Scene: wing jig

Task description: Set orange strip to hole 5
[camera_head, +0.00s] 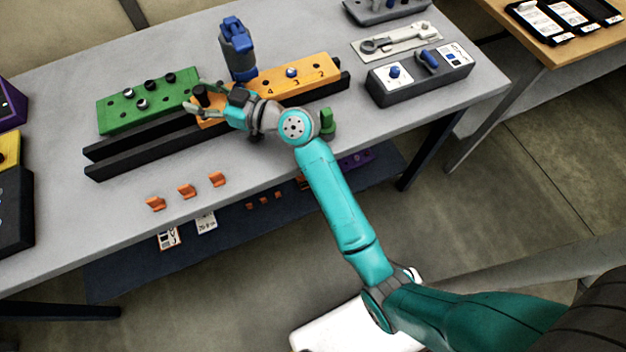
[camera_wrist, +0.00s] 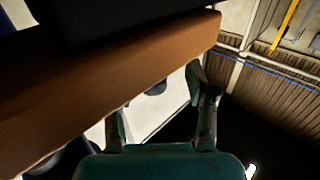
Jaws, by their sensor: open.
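The orange strip (camera_head: 305,75) lies along the black rails on the grey table, with its right end higher in the head view. Printed numbers 4, 3 and 2 and a blue bolt (camera_head: 291,72) show on its top. My gripper (camera_head: 194,101) is open at the strip's left end, by a dark knob (camera_head: 201,93); the gripper and arm hide part of that end. In the wrist view the strip's orange side (camera_wrist: 110,85) runs diagonally past my open fingers (camera_wrist: 162,120). Whether the fingers touch it cannot be told. The number 5 is not readable.
A green block (camera_head: 150,103) with several dark pegs stands just left of the strip. A blue tool (camera_head: 237,50) stands behind the strip. Three small orange clips (camera_head: 187,191) lie along the front. A dark box (camera_head: 420,75) stands at right. The front left tabletop is mostly clear.

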